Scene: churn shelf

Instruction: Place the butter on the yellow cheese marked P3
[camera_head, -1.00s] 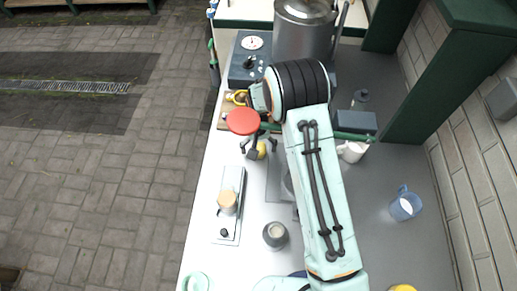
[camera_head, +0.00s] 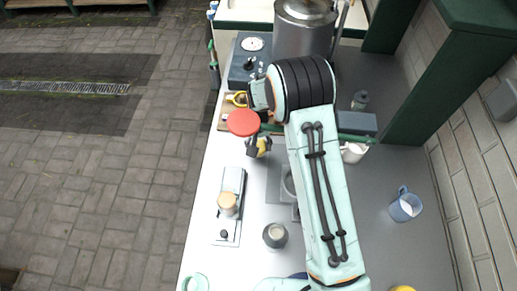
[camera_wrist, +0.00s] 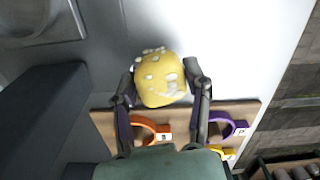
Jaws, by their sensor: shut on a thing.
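The butter, a rounded yellow lump with pale spots (camera_wrist: 160,79), sits between the two fingers of my gripper (camera_wrist: 164,85) in the wrist view. My gripper is shut on it. In the head view the butter (camera_head: 264,144) shows as a small yellow patch at my gripper (camera_head: 258,147), over the white counter. A yellow curved piece (camera_wrist: 222,152) shows partly behind my gripper at the bottom of the wrist view. It may be the yellow cheese; its mark is hidden. A yellow ring (camera_head: 240,99) also shows near the board in the head view.
A wooden board (camera_wrist: 182,115) carries an orange curved piece (camera_wrist: 151,125) and a purple one (camera_wrist: 236,127), with small unreadable tags. A red disc (camera_head: 243,122) is beside my gripper. A dark box with a dial (camera_head: 241,73) stands beyond.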

